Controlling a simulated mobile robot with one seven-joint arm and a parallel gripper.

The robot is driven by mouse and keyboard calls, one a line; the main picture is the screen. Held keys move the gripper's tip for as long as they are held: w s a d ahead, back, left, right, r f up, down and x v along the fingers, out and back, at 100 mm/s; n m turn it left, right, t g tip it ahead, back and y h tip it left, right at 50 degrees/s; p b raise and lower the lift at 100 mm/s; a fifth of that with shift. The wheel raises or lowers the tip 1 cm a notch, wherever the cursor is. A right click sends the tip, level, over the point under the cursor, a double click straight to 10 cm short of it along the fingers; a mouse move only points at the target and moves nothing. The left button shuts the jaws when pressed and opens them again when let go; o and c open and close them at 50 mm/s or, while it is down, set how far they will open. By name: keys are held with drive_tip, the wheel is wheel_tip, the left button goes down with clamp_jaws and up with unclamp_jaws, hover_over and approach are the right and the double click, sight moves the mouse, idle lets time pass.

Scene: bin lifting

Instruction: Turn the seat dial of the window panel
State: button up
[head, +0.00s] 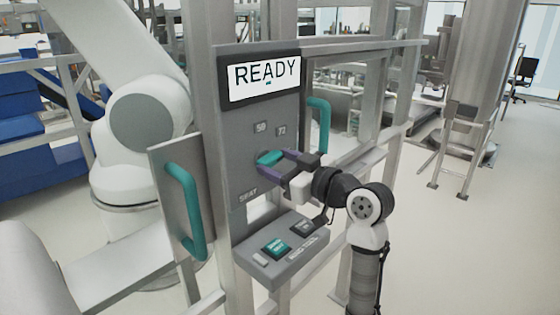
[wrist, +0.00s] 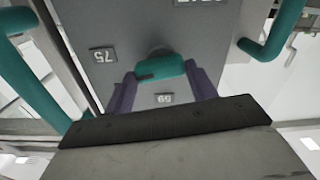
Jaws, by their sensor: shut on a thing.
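A display (head: 264,78) reading READY tops the panel. Teal handles stand left (head: 186,212) and right (head: 319,128) of the dial. A button box (head: 280,248) juts out below. A large white robot arm (head: 145,110) stands behind at left. Open floor lies at right.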

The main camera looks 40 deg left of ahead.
drive_tip(key=shift+m+p, duration=0.7)
drive_tip(key=shift+m, duration=1.2)
drive_tip(key=o, duration=1)
drive_tip(key=d+b, duration=0.1)
drive_tip(key=d, duration=0.3)
drive_tip(key=d+b, duration=0.1)
drive_tip(key=d, duration=0.4)
drive_tip(key=s+d+b, duration=0.1)
drive_tip(key=d+b, duration=0.1)
drive_tip(key=d, duration=0.2)
drive_tip(key=shift+d, duration=0.4)
